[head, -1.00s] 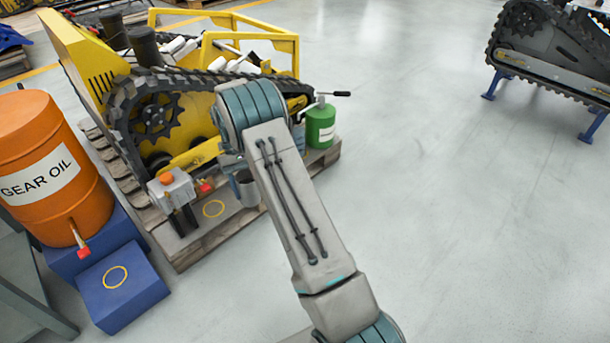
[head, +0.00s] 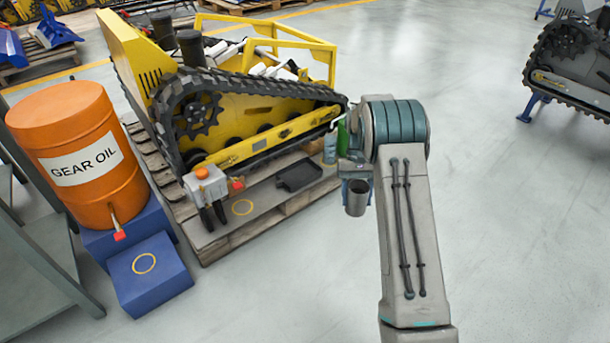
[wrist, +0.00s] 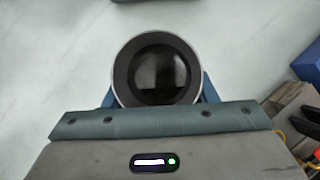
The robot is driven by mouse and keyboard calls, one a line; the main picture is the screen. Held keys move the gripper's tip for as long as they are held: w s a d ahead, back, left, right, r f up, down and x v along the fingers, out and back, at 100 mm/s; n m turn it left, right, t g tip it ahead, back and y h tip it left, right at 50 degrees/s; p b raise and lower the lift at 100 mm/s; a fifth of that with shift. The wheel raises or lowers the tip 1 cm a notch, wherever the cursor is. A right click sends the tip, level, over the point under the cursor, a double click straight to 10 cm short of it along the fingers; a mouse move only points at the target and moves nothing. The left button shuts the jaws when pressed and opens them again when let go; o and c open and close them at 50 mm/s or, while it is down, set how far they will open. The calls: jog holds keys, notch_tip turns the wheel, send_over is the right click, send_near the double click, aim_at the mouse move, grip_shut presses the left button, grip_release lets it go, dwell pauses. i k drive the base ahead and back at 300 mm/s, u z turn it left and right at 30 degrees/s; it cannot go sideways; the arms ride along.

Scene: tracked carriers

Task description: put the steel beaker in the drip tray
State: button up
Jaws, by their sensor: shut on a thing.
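The steel beaker (head: 356,198) is a grey metal cup with an open top. My gripper (head: 355,182) is shut on it and holds it upright, off the pallet's right end in the head view. In the wrist view I look down into the beaker (wrist: 157,72), dark inside, with blue fingers on both sides. The drip tray (head: 298,176) looks like the flat dark tray on the pallet, left of the beaker in the head view. It looks empty. It is not visible in the wrist view.
A yellow tracked carrier (head: 262,128) stands on the wooden pallet (head: 215,247). A grey control box (head: 205,187) and a yellow ring mark (head: 242,207) are left of the tray. A green can (head: 343,138) is partly hidden by my arm. An orange drum (head: 80,150) stands left.

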aim_at(299, 177)
jog(key=z, duration=0.15)
jog(key=i, duration=1.65)
jog(key=u, duration=0.7)
